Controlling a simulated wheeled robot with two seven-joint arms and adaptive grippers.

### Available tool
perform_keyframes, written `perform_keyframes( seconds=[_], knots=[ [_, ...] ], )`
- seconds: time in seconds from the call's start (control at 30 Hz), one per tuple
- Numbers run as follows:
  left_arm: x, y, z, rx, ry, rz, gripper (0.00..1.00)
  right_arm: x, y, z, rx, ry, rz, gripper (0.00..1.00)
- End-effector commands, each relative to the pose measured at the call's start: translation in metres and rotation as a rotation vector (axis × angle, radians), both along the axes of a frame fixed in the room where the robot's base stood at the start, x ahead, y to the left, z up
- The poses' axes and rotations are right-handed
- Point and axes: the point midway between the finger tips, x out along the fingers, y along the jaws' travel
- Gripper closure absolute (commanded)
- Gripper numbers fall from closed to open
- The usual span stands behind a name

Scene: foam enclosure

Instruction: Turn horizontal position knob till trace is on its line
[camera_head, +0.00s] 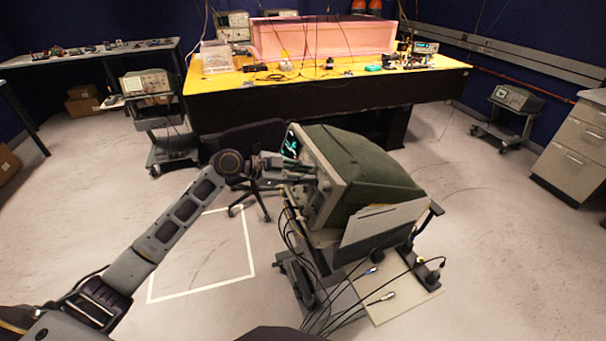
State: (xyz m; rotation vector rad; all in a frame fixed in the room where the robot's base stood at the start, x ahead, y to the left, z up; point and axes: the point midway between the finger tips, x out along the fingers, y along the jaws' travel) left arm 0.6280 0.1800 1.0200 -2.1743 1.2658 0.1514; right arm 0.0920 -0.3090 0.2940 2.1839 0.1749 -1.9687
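The oscilloscope (370,165), with a dark green cover, stands on a cart (335,262) right of the picture's middle. Its front panel faces left and shows at a steep slant. A small lit screen (292,146) with a cyan trace shows at the panel's upper left. My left gripper (308,172) reaches in from the left and is at the panel, just below the screen. Its fingertips are small and overlap the panel, so I cannot tell whether they are open or shut. The horizontal position knob cannot be made out. My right gripper is not in view.
A yellow-topped bench (225,82) with a pink foam enclosure (322,38) stands behind. An office chair (253,138) is behind my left gripper. Cables hang around the cart. A white rectangle (200,291) is marked on the floor. Drawers (572,160) stand at the right.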

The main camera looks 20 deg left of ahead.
Motion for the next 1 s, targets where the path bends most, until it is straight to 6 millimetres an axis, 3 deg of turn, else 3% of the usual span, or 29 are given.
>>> perform_keyframes(
  seconds=[0.27,1.0],
  knots=[
    [-0.008,0.012,0.005,0.0,0.001,0.002,0.78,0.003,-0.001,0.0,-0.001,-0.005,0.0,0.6],
    [-0.054,0.075,0.038,0.001,0.0,0.0,0.78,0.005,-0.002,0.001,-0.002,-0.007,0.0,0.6]
  ],
)
